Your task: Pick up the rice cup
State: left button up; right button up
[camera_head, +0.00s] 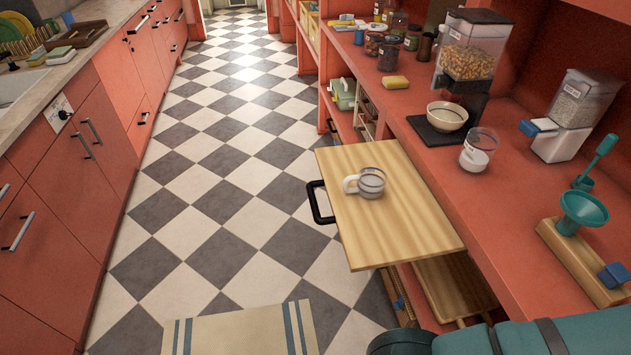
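A small clear measuring cup with a pale handle (370,183) stands upright on a pulled-out wooden board (400,235), its handle to the left. A clear cup with white contents (478,151) stands on the red counter, to the right of the board. I cannot tell from labels which of the two is the rice cup. Neither of my grippers is in view; only a teal link of my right arm shows at the bottom right.
A cereal dispenser (470,50) stands above a bowl (446,116). A white-grained dispenser with a blue spout (580,112) and a teal funnel on a wooden stand (584,208) are to the right. The board around the handled cup is clear. The checkered floor is open.

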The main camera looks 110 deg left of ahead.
aim_at(372, 179)
jog(key=u, duration=1.6)
jog(key=i+u, duration=0.15)
jog(key=u, duration=1.65)
jog(key=k, duration=0.4)
jog(key=k+z, duration=0.1)
jog(key=z, duration=0.25)
jog(key=k+z, duration=0.1)
jog(key=z, duration=0.6)
jog(key=j+z, duration=0.1)
jog(key=z, duration=0.25)
jog(key=j+z, duration=0.1)
jog(key=z, duration=0.3)
jog(key=k+j+z, duration=0.1)
jog(key=z, duration=0.25)
jog(key=k+j, duration=0.15)
jog(key=j, duration=0.2)
jog(key=k+j, duration=0.15)
jog(key=j, duration=0.25)
jog(key=k+j, duration=0.15)
jog(key=j, duration=0.2)
jog(key=k+j, duration=0.1)
jog(key=j, duration=0.25)
jog(key=k+j, duration=0.15)
jog(key=j, duration=0.2)
